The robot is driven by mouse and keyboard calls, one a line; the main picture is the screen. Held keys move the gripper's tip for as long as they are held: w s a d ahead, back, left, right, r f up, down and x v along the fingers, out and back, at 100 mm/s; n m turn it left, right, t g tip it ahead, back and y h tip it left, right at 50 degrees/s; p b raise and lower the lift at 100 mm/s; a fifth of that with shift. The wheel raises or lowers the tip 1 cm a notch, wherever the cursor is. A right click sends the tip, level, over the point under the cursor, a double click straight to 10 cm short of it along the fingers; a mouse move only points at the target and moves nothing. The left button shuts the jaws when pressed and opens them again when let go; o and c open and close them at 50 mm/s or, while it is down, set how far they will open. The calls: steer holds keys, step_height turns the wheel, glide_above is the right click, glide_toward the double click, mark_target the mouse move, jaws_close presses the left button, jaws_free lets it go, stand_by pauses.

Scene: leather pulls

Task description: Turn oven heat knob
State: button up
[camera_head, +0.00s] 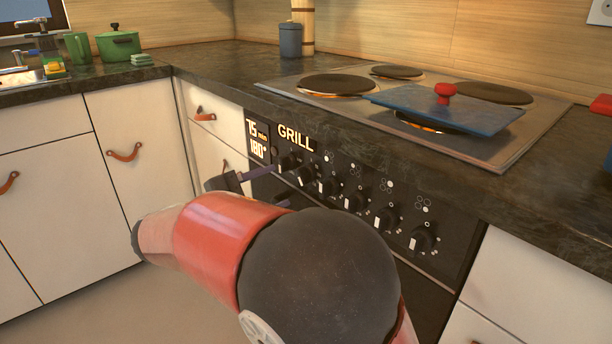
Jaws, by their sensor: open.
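The oven's black control panel (343,177) carries a row of several black knobs with white marks. The leftmost knob (287,164) sits just below the lit word GRILL, with a second knob (306,175) to its right. I cannot tell from labels which knob sets the oven heat. The upper finger appears close to the leftmost knob; contact cannot be told. My red arm hides the lower oven front.
The dark worktop (215,65) overhangs the panel. A hob with several plates, some glowing orange below, bears a blue board-like lid (450,108) with a red knob. White cabinets with leather pulls (125,152) stand left. A green pot (118,43) is at the back left.

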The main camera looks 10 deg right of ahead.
mark_target(299, 178)
steer(key=x, duration=0.6)
steer(key=shift+w+d, duration=0.2)
steer(key=shift+d, duration=0.15)
steer(key=c, duration=0.9)
steer(key=shift+c, duration=0.2)
